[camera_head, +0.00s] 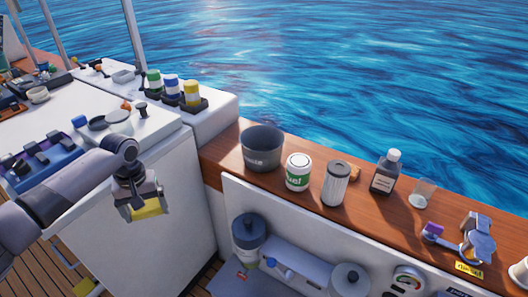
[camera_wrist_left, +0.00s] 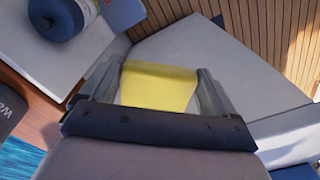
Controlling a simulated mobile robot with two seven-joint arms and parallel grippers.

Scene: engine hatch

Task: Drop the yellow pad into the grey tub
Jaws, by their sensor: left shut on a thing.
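My left gripper (camera_head: 143,207) is shut on the yellow pad (camera_head: 149,208) and holds it in the air in front of the white cabinet. In the left wrist view the pad (camera_wrist_left: 158,86) spans the gap between the two fingers. The grey tub (camera_head: 262,150) stands upright on the wooden ledge, to the right of the gripper and apart from it. Its opening faces up, and I see nothing in it. A dark part at the left edge of the left wrist view may be the tub. My right gripper is not in view.
Colored jars (camera_head: 171,86) stand behind left. Water lies beyond the ledge.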

